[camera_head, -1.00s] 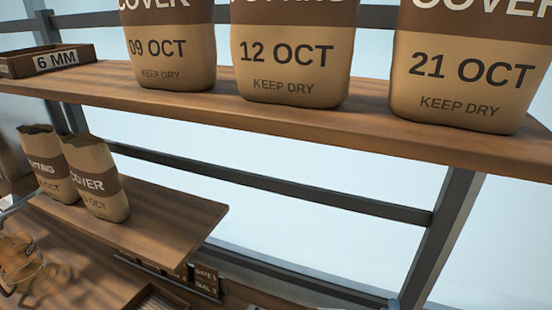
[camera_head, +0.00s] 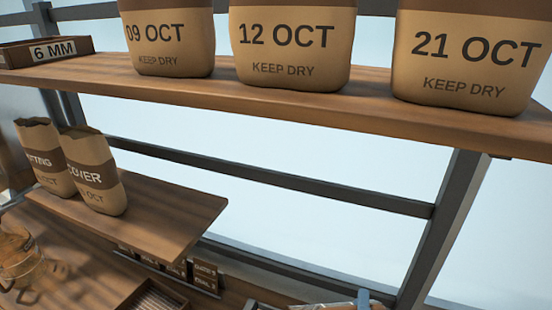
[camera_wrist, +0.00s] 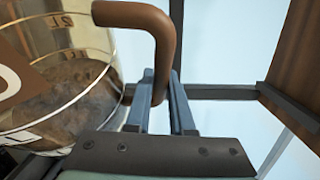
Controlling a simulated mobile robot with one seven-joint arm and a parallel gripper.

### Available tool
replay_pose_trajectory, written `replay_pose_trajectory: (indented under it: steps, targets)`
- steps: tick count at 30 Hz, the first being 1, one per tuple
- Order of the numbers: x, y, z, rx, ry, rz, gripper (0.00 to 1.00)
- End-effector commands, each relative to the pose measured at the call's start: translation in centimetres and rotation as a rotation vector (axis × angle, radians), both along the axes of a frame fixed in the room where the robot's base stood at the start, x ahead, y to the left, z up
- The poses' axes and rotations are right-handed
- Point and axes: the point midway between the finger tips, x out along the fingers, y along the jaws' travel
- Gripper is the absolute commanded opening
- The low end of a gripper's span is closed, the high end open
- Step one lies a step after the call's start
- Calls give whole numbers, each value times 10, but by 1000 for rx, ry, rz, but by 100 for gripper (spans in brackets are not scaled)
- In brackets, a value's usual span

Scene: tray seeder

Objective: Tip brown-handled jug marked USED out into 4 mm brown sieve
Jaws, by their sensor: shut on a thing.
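The jug (camera_wrist: 75,80) fills the left of the wrist view. It is clear, with volume marks, a dark brown label cut off by the frame edge, and dark contents low inside. Only part of one letter shows, so I cannot read USED. My gripper (camera_wrist: 162,88) is shut on its brown handle (camera_wrist: 160,40). In the head view, a clear brownish edge, probably this jug (camera_head: 325,306), shows at the bottom beside a blue finger of my gripper (camera_head: 363,298). No sieve marked 4 mm is readable in view.
A box marked 6 MM (camera_head: 48,61) and several large bags (camera_head: 290,50) stand on the upper shelf (camera_head: 300,95). Two smaller bags (camera_head: 93,165) stand on the lower shelf (camera_head: 165,205). Another jug (camera_head: 20,262) and a ribbed tray (camera_head: 150,297) are below. A grey post (camera_head: 440,225) rises at right.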

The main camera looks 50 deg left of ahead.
Motion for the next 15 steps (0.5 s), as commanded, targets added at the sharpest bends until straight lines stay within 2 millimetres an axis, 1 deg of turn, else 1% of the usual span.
replay_pose_trajectory:
  steps: [6,15]
  targets:
    - [-10,6,8,-25,-51,0,0]
    - [-23,14,14,-65,-117,0,0]
